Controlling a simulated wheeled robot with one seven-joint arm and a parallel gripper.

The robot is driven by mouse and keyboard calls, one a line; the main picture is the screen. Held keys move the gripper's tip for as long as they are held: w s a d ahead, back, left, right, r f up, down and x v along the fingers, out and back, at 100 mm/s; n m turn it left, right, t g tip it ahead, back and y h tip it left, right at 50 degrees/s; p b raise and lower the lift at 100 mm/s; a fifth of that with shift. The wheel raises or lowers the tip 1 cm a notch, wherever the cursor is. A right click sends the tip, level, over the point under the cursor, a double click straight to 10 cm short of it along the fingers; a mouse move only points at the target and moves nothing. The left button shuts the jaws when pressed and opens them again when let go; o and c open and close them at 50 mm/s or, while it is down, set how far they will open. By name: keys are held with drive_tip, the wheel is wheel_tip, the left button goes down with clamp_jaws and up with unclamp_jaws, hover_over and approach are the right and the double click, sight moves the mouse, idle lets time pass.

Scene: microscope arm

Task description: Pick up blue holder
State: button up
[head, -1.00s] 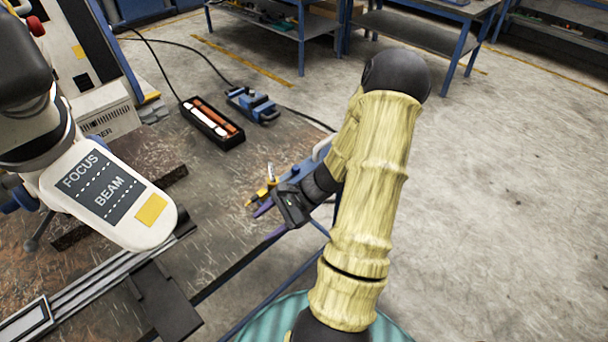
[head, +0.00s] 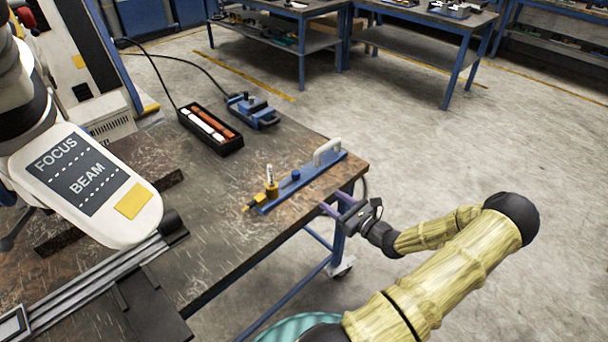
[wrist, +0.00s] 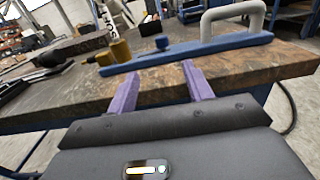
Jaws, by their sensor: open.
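The blue holder (head: 306,184) is a long flat blue bar with a grey-white arched handle (head: 327,152) at its far right end, a small blue knob and a yellow fitting at the near left end. It lies near the table's right edge. The wrist view shows the blue holder (wrist: 187,53) across the top, just beyond my fingertips. My gripper (head: 331,203) is open and empty, with purple fingers just off the table's edge, pointing at the holder. In the wrist view my gripper (wrist: 158,80) has its two fingers apart, with table between them and the holder.
The worn brown table (head: 238,240) carries a black tray (head: 211,130) with white and orange rods, and a blue clamp-like tool (head: 252,110) behind it. A white microscope arm (head: 95,185) labelled FOCUS and BEAM hangs at left. The floor at right is clear.

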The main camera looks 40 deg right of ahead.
sight(299, 175)
drive_tip(key=shift+w, duration=0.15)
drive_tip(key=w, duration=0.4)
drive_tip(key=w+p, duration=0.1)
drive_tip(key=w, duration=0.3)
drive_tip(key=w+a, duration=0.1)
drive_tip(key=w, duration=0.3)
drive_tip(key=shift+s, duration=0.1)
drive_tip(key=w+p, duration=0.1)
drive_tip(key=w, duration=0.4)
drive_tip(key=shift+w+r, duration=0.1)
drive_tip(key=shift+w, duration=0.1)
